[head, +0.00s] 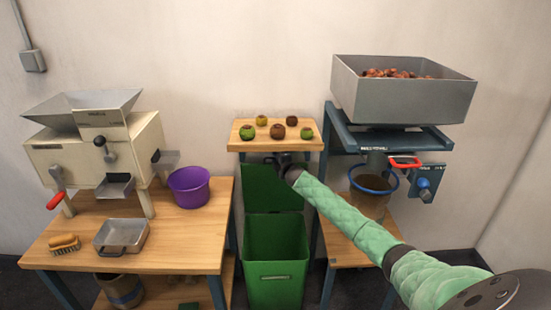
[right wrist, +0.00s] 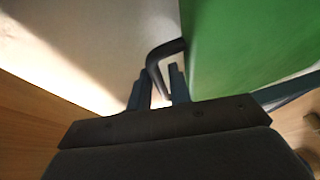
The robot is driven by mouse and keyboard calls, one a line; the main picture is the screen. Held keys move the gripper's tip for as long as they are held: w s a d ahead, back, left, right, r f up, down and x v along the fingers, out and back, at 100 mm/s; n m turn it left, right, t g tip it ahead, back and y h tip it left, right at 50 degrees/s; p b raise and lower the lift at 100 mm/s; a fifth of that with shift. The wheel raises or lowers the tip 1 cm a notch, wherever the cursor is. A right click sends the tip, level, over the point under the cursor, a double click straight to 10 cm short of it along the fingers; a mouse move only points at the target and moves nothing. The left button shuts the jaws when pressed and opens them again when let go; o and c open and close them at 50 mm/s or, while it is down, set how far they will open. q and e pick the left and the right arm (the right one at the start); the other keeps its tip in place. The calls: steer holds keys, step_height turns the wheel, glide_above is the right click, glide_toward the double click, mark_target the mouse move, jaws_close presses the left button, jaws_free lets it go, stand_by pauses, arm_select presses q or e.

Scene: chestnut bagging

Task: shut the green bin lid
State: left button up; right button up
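The green bin (head: 275,262) stands on the floor between the tables, open at the top. Its green lid (head: 270,190) stands raised, upright at the back of the bin; its green panel also fills the upper right of the right wrist view (right wrist: 245,45). A dark bent handle (right wrist: 158,58) sticks out beside the lid's edge. My right gripper (head: 283,160) is at the top of the lid. In the right wrist view its fingers (right wrist: 159,92) are apart, with the handle's end reaching between them; whether they touch it I cannot tell. My left gripper is out of view.
A wooden table (head: 200,240) with a purple bucket (head: 189,187) stands left of the bin. A blue-rimmed bucket (head: 372,190) under a metal hopper (head: 405,100) is to the right.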

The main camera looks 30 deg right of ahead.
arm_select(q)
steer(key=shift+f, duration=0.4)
arm_select(e)
steer(key=shift+w, duration=0.45)
jaws_close()
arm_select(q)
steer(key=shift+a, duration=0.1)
arm_select(e)
steer(key=shift+s+f, duration=0.1)
